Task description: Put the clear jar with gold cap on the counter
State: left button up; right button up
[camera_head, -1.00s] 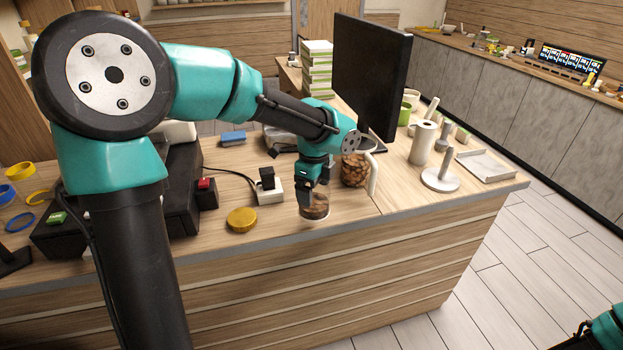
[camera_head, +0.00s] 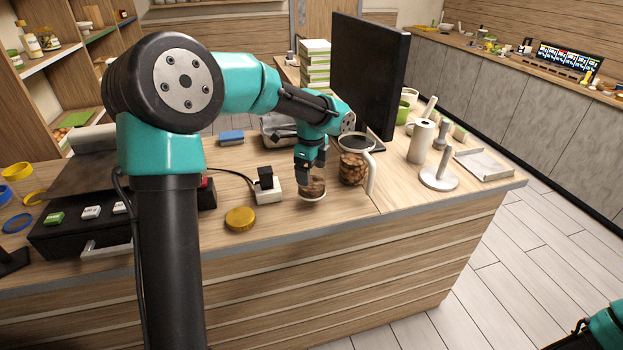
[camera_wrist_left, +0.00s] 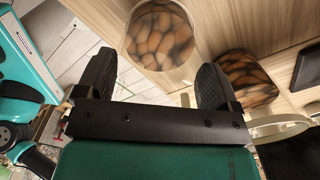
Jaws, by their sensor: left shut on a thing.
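A clear jar with brown nut-like contents (camera_head: 313,187) is between the fingers of my left gripper (camera_head: 311,174), close to the counter's front edge. In the left wrist view the round glass face of the jar (camera_wrist_left: 160,36) sits between the two dark fingers (camera_wrist_left: 155,88). I cannot tell whether its base touches the counter (camera_head: 340,213). A gold round cap (camera_head: 240,219) lies on the counter to the left of the jar.
A clear pitcher with brown contents (camera_head: 353,168) stands just right of the held jar. A black monitor (camera_head: 368,80) stands behind it. A white block with a black plug (camera_head: 267,190) is to the left. A paper roll (camera_head: 421,141) and holder (camera_head: 439,178) stand to the right.

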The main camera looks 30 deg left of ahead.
pick_arm(q)
jog(key=shift+f, duration=1.55)
jog(key=shift+f, duration=0.15)
jog(key=o, duration=0.9)
notch_tip(320, 180, up, 12)
jog(key=shift+s+r, duration=0.1)
jog(key=shift+r, duration=0.1)
